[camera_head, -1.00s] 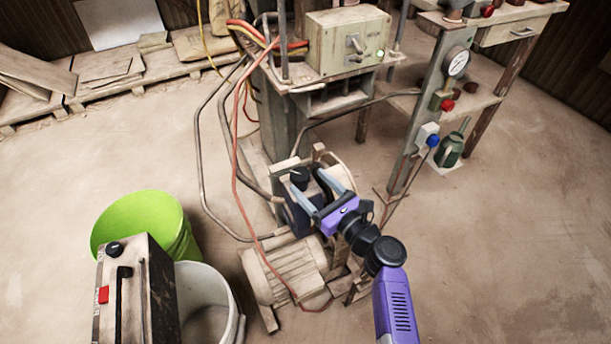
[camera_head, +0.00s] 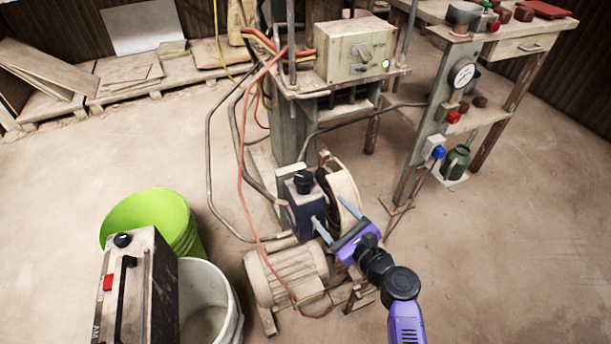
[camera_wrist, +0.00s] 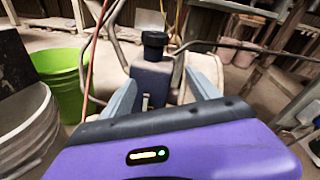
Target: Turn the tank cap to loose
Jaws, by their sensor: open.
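The tank cap (camera_head: 303,182) is a black knob on top of a dark blue tank (camera_head: 303,216), beside the press frame. In the wrist view the cap (camera_wrist: 155,40) stands above the tank (camera_wrist: 150,82), straight ahead of my gripper. My gripper (camera_head: 335,220) is purple with two grey-blue fingers. It is open and empty, lower and to the right of the cap in the head view. In the wrist view the fingers (camera_wrist: 160,82) are spread to either side of the tank's picture, apart from the cap. Any marking on the cap is too small to read.
A beige motor (camera_head: 287,275) lies below the tank, and a round wheel-like part (camera_head: 343,190) stands right of it. Red and grey hoses run down left of the tank. A green bucket (camera_head: 150,215) and a white bucket (camera_head: 205,300) stand at left.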

